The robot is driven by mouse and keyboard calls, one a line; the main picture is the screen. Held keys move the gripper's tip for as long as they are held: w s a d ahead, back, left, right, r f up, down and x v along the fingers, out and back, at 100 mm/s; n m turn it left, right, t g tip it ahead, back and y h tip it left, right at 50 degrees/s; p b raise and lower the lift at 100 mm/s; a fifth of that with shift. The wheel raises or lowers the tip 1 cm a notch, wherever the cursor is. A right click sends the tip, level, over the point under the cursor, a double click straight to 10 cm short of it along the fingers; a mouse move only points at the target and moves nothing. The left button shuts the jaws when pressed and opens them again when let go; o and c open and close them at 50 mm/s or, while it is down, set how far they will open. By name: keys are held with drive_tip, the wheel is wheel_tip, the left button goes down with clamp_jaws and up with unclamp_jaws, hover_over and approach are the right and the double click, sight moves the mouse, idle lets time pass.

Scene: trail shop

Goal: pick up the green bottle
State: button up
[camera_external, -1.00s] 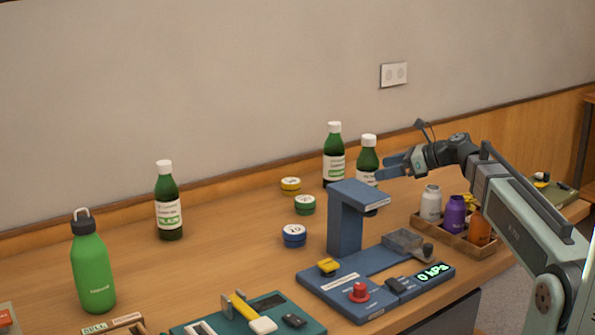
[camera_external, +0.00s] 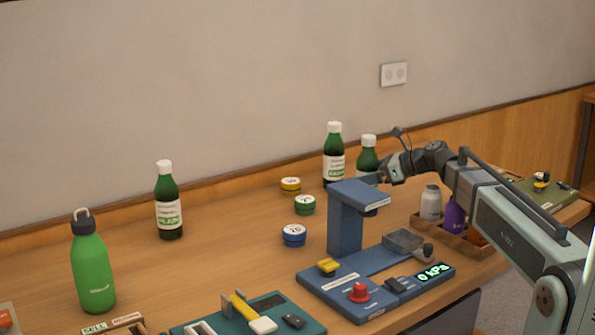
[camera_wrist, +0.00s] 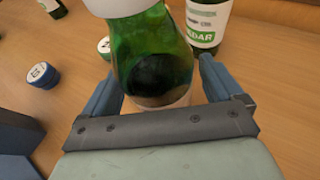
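A bright green bottle (camera_external: 93,268) with a dark looped cap stands at the far left. Three dark green glass bottles with white caps and labels also stand on the table: one at left (camera_external: 169,212), one at the back (camera_external: 334,165), and one beside my gripper (camera_external: 367,158). In the wrist view, this last green glass bottle (camera_wrist: 155,55) is between the two blue fingers of my gripper (camera_wrist: 161,66). The fingers are apart, with a narrow gap showing at the right side. Its lower part is hidden. Another labelled bottle (camera_wrist: 207,25) stands just beyond the right finger.
A blue stand (camera_external: 347,225) with a gauge is close in front of my gripper. Yellow (camera_external: 290,185), green (camera_external: 305,204) and blue (camera_external: 294,235) tins lie left of it. A wooden tray (camera_external: 459,243) of small bottles is below my arm.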

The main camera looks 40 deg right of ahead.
clamp_jaws()
idle(0.8)
